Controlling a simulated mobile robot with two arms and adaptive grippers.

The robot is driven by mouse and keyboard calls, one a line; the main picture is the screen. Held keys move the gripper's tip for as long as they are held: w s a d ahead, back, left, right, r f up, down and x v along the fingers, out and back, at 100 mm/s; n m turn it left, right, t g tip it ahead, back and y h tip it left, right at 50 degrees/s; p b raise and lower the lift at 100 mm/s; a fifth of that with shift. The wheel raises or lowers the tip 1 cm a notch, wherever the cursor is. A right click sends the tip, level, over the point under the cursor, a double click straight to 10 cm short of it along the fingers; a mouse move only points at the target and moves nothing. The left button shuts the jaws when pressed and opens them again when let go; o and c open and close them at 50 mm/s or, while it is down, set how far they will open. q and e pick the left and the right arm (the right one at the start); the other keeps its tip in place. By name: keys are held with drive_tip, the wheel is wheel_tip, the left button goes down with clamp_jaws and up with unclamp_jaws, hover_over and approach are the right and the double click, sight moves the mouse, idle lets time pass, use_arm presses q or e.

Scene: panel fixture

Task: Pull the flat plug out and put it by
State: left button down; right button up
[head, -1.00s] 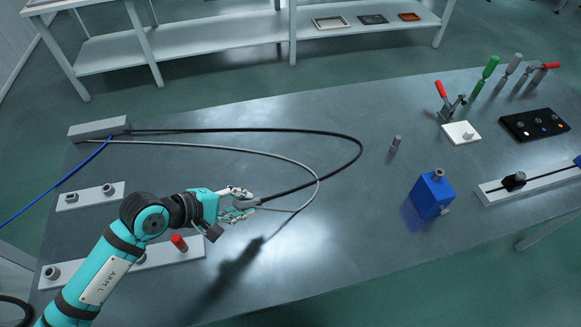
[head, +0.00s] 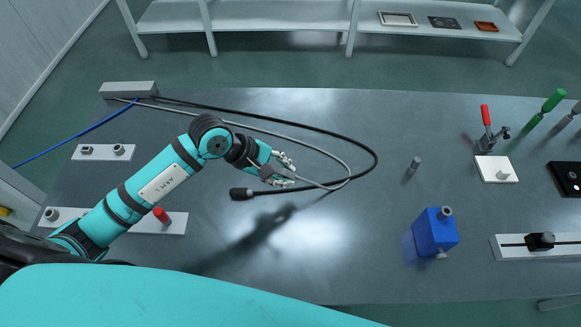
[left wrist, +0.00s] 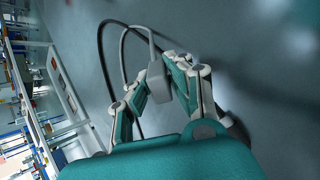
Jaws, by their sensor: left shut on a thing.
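My left gripper (head: 285,172) is shut on a grey plug, held above the middle-left of the table. In the left wrist view the grey plug (left wrist: 156,80) sits between the fingers (left wrist: 165,88), with a grey cable (left wrist: 135,30) running from its far end. A black plug (head: 240,194) on a black cable (head: 360,142) lies on the table, left of and below the gripper. My right gripper is not in view.
Two pale socket strips (head: 104,152) (head: 180,226) lie at the left; a red piece (head: 161,214) stands on the lower one. A grey block (head: 128,89) holds the cable ends. A blue box (head: 435,232) and small cylinder (head: 414,165) stand right. The table's front middle is clear.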

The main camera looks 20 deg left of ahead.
use_arm(q)
wheel_tip(320, 180, down, 4)
drive_tip(key=shift+s+a+r+b, duration=0.1)
drive_tip(key=shift+a+b, duration=0.05)
drive_tip(key=shift+b, duration=0.75)
drive_tip(key=shift+f+b, duration=0.55)
drive_tip(key=shift+f, duration=0.5)
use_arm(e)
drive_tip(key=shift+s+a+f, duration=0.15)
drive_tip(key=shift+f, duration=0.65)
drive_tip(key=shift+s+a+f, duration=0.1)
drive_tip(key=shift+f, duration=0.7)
use_arm(q)
drive_tip(key=c, duration=1.2)
unclamp_jaws()
drive_tip(key=shift+o, duration=0.2)
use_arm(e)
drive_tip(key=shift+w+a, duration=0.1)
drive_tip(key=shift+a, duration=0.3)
